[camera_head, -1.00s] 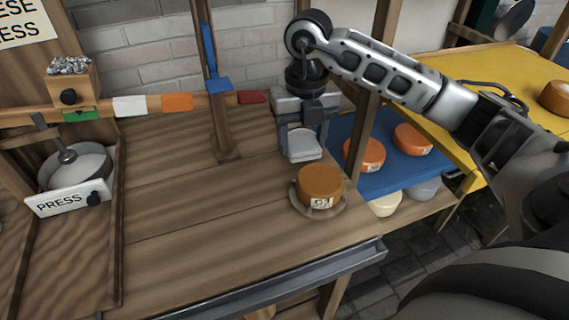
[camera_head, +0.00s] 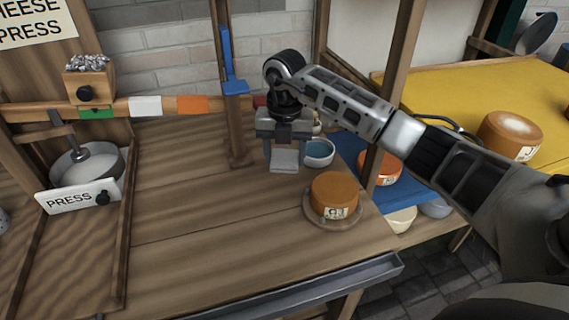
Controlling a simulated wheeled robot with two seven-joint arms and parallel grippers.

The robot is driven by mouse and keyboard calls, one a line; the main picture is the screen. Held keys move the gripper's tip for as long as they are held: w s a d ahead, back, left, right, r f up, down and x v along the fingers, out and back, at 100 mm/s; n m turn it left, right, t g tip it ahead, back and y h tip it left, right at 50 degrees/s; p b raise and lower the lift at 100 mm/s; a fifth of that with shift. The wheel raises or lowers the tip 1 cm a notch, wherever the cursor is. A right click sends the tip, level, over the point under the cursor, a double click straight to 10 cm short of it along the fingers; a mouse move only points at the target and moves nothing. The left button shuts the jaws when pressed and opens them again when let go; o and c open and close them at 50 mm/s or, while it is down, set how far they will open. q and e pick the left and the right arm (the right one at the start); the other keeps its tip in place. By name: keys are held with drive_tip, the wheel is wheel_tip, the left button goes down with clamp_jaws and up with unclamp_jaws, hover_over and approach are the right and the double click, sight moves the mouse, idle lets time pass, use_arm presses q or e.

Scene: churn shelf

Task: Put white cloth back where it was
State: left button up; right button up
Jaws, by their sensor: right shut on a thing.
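My right gripper (camera_head: 285,152) is above the wooden counter, right of the upright post, and shut on a small pale, flat, folded piece that looks like the white cloth (camera_head: 284,161). The cloth hangs below the fingers; whether its lower edge touches the counter I cannot tell. A white patch (camera_head: 146,106) is on the wooden rail, between a green patch (camera_head: 97,112) and an orange patch (camera_head: 192,104). A red patch further right is mostly hidden by my gripper. My left gripper is not in view.
An orange cheese (camera_head: 334,190) sits on a round plate near the counter's right end. A bowl with a blue inside (camera_head: 318,152) stands just right of my gripper. The press (camera_head: 85,170) is at left. The middle of the counter (camera_head: 190,200) is clear.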

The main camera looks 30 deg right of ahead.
sight(285, 151)
drive_tip(key=w+f, duration=0.1)
drive_tip(key=d+f, duration=0.1)
drive_tip(key=shift+w+f, duration=0.35)
drive_tip(key=shift+a+f, duration=0.1)
drive_tip(key=shift+f, duration=1.25)
drive_tip(key=shift+f, duration=0.1)
drive_tip(key=o, duration=1)
drive_tip(key=shift+c, duration=0.2)
